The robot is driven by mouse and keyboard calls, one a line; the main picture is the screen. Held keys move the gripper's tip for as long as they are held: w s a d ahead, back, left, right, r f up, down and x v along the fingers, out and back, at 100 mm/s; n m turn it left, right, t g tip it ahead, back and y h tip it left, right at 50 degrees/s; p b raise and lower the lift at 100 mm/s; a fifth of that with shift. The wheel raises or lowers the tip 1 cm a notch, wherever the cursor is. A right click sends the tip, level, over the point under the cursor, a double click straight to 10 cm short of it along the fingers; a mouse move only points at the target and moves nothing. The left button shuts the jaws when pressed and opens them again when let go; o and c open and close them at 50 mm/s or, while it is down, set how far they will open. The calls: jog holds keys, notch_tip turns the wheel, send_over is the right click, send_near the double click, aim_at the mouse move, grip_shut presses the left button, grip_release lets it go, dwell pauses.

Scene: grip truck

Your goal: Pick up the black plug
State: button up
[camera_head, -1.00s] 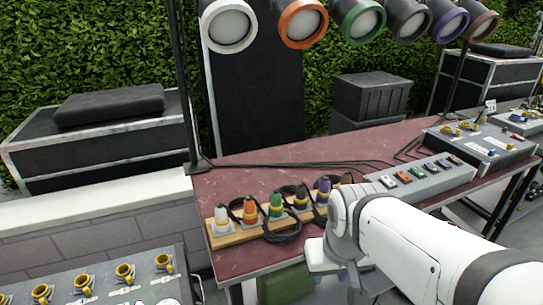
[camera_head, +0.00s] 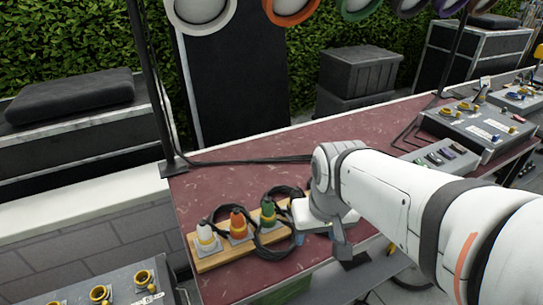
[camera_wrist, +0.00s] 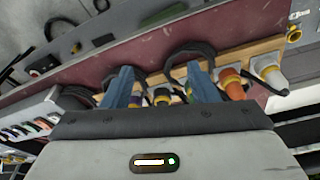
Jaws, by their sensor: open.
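A dark plug with a yellow ring, which looks like the black plug (camera_wrist: 161,97), shows low between my fingers in the wrist view. It stands in the wooden strip (camera_wrist: 213,63). In the head view my arm hides it. My gripper (camera_wrist: 160,68) is open, with its two blue-grey fingers apart and nothing held between them. In the head view my gripper (camera_head: 320,243) is beside the right part of the strip, just right of the green plug (camera_head: 268,214). I cannot tell how close the fingers are to the dark plug.
The orange plug (camera_head: 238,224) and white plug (camera_head: 206,238) stand further left on the strip. Black cables loop around the plugs. A grey switch box (camera_head: 446,157) lies behind my arm on the red table (camera_head: 240,170). A black pole (camera_head: 150,90) stands at the table's left.

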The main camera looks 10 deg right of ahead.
jog(key=w+r+g+p, duration=0.1)
jog(key=w+r+p, duration=0.15)
jog(key=w, duration=0.55)
jog(key=g+p, duration=0.1)
jog(key=p, duration=0.4)
send_over(297, 188)
jog(key=s, duration=0.2)
jog(key=f, duration=0.3)
jog(key=shift+w+f+n, duration=0.2)
jog(key=shift+w+n, duration=0.05)
jog(key=shift+n, duration=0.05)
jog(key=shift+w+f, duration=0.25)
jog(key=shift+w, duration=0.05)
jog(key=shift+w+f, duration=0.1)
jog(key=shift+f, duration=0.25)
jog(key=f, duration=0.5)
jog(key=f+p, duration=0.1)
jog(key=f, duration=0.1)
jog(key=shift+w+f, duration=0.15)
jog(key=shift+w, duration=0.15)
jog(key=shift+c, duration=0.4)
jog(key=c, duration=0.9)
